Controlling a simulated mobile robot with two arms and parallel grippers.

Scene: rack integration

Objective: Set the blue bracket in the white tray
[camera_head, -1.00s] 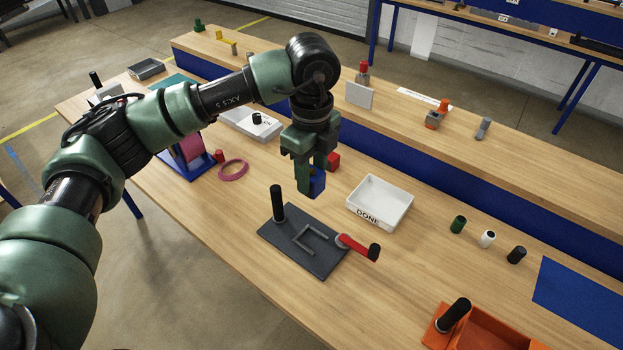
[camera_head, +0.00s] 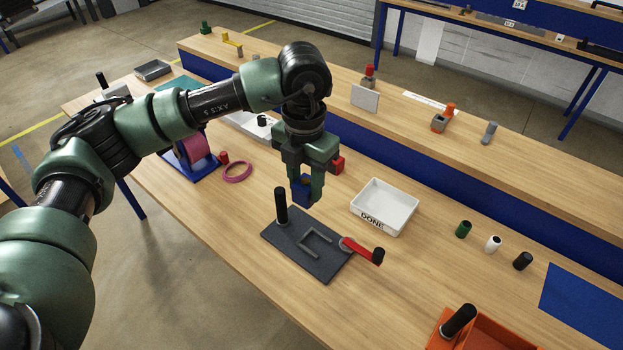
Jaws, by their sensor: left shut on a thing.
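My left gripper (camera_head: 307,188) points down and is shut on the blue bracket (camera_head: 300,193). It holds the bracket in the air, behind the dark fixture plate and left of the white tray; the fingers hide part of the bracket. The white tray (camera_head: 372,222), marked DONE on its front wall, stands on the bench and looks empty. My right gripper is not in view.
The dark fixture plate (camera_head: 291,255) carries a black post (camera_head: 281,205) and a red-handled clamp (camera_head: 361,250). A red block (camera_head: 338,165) sits behind my gripper. An orange bin (camera_head: 482,333) is at front right.

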